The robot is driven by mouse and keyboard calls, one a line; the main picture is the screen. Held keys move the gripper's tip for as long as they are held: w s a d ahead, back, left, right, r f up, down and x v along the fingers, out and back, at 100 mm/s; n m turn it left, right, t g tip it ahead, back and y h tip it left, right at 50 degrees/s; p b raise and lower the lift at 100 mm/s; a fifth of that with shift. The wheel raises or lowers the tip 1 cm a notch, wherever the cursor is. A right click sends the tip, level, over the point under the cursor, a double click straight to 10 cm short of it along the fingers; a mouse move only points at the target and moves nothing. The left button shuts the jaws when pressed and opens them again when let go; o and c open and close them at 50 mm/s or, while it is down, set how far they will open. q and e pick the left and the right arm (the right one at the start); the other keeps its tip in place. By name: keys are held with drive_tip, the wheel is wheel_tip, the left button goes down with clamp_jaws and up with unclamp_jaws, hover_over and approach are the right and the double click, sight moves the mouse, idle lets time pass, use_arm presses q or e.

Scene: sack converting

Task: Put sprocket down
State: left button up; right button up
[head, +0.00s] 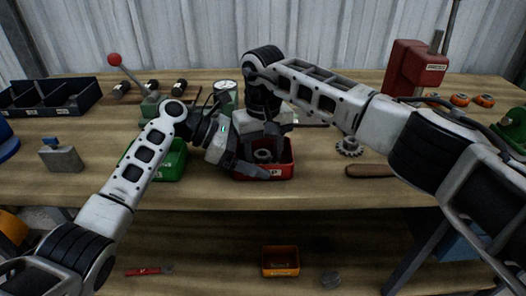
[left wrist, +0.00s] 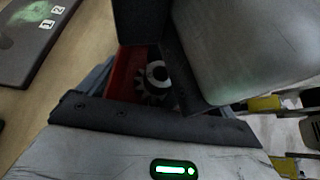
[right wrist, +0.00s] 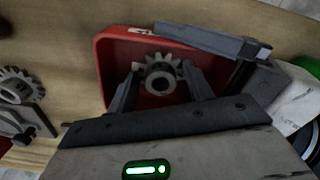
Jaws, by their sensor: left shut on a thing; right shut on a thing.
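A grey toothed sprocket (right wrist: 163,61) is inside the red bin (right wrist: 106,62). My right gripper (right wrist: 162,83) reaches down into the bin and is shut on the sprocket, one finger on each side. The sprocket also shows in the head view (head: 263,155) and partly in the left wrist view (left wrist: 153,93). Whether it touches the bin floor is hard to tell. My left gripper (head: 252,166) is shut on the wall of the red bin (head: 286,171) at its front left; its fingers partly hide the bin in the left wrist view (left wrist: 121,75).
A second sprocket (head: 349,148) lies on the bench right of the bin, near a wooden handle (head: 370,171). A green bin (head: 172,166) stands close on the left. A lever press (head: 150,104) is behind. An orange bin (head: 280,261) sits on the lower shelf.

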drive_tip(key=o, duration=0.9)
drive_tip(key=shift+f, duration=0.1)
wheel_tip(320, 180, up, 12)
drive_tip(key=shift+r, duration=0.15)
use_arm(q)
drive_tip(key=o, duration=0.5)
